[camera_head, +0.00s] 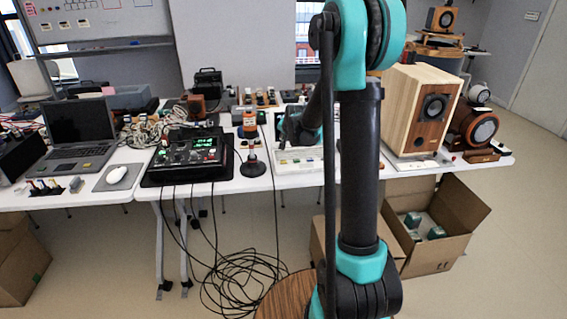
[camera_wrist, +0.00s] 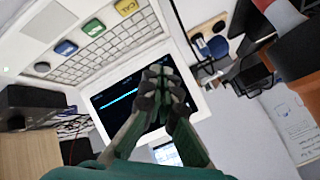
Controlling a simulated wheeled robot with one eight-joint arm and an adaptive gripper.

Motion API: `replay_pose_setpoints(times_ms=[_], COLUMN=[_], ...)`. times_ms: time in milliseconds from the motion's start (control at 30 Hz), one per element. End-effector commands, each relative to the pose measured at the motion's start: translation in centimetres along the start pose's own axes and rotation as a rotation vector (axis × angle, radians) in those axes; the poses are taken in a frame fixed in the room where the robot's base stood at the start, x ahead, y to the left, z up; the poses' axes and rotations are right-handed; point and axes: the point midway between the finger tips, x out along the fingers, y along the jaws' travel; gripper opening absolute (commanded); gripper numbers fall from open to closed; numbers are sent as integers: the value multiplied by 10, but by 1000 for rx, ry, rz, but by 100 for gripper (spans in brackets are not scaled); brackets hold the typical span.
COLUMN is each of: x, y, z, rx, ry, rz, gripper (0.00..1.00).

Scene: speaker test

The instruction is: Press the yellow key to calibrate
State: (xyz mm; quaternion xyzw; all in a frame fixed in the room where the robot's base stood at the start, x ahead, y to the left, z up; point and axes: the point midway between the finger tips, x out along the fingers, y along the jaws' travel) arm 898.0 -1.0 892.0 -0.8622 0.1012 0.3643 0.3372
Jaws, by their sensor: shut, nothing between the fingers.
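The yellow key (camera_wrist: 126,6) is at the top edge of the wrist view, with dark lettering that looks like CAL. It sits on a white console (camera_wrist: 150,20) in a row with a green key (camera_wrist: 93,27) and a blue key (camera_wrist: 66,48). The console's dark screen (camera_wrist: 122,92) shows a blue line. My gripper (camera_wrist: 160,74) is shut and empty, with its fingertips in front of the screen and apart from the yellow key. In the head view the white console (camera_head: 296,159) stands on the table, partly hidden by my arm; its keys are too small to tell apart.
A black mixer-like box (camera_head: 188,152) and a dark round-based stand (camera_head: 252,165) are left of the console. A wooden speaker (camera_head: 420,112) stands to the right. Cables (camera_head: 245,280) lie coiled on the floor. An open carton (camera_head: 440,225) is below the table.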

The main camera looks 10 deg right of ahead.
Motion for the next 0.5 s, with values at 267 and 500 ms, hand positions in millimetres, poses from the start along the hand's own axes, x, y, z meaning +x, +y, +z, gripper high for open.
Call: replay_pose_setpoints(times_ms=[267, 500], x=[20, 42], y=[15, 31], z=[15, 31], rx=[0, 0], ry=[0, 0], rz=[0, 0], gripper=[0, 0])
